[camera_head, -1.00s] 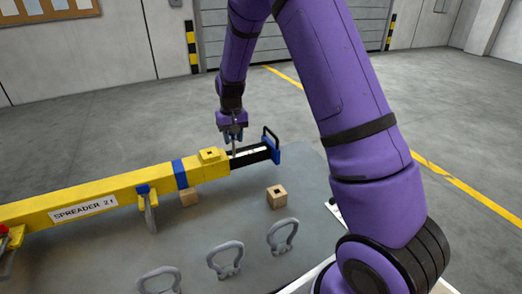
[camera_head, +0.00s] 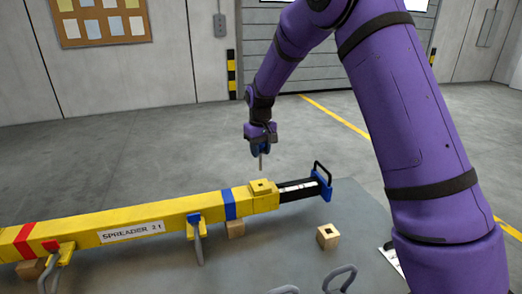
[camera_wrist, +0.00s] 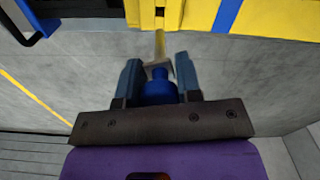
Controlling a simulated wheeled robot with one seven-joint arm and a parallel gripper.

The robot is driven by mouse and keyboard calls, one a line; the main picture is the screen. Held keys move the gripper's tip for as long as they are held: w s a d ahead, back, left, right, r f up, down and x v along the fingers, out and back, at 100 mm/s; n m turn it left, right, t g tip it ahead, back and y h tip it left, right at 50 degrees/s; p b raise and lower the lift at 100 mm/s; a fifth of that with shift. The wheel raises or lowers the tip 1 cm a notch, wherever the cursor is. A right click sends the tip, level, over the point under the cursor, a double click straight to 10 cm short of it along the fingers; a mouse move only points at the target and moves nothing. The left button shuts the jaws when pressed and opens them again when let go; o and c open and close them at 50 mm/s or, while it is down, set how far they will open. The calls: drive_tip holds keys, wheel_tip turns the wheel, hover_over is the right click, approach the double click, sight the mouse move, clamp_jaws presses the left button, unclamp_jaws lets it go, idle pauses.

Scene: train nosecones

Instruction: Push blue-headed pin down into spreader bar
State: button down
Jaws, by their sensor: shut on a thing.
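My gripper (camera_head: 261,148) is shut on the blue-headed pin (camera_head: 262,163), whose metal shaft points down in the head view. In the wrist view my gripper (camera_wrist: 158,72) has its two fingers on either side of the pin's blue head (camera_wrist: 158,90). The yellow spreader bar (camera_head: 80,238) lies across the table, with a raised block (camera_head: 257,189) that has a dark square hole on top. In the head view the pin's tip appears just above this block, with a gap between them. The bar's yellow side also shows in the wrist view (camera_wrist: 190,18).
A black inner section (camera_head: 298,190) with a blue end plate and handle sticks out of the bar's right end. Wooden blocks (camera_head: 328,236) stand on the grey table (camera_head: 240,262). Shackles lie near the front. My purple arm covers the right side.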

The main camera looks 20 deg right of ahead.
sight(260, 170)
drive_tip(key=shift+n, duration=1.1)
drive_tip(key=shift+f, duration=2.8)
wheel_tip(260, 170, down, 6)
drive_tip(key=shift+f, duration=0.25)
idle(1.1)
drive_tip(key=c, duration=0.7)
unclamp_jaws()
wheel_tip(260, 170, up, 11)
drive_tip(key=shift+f, duration=0.1)
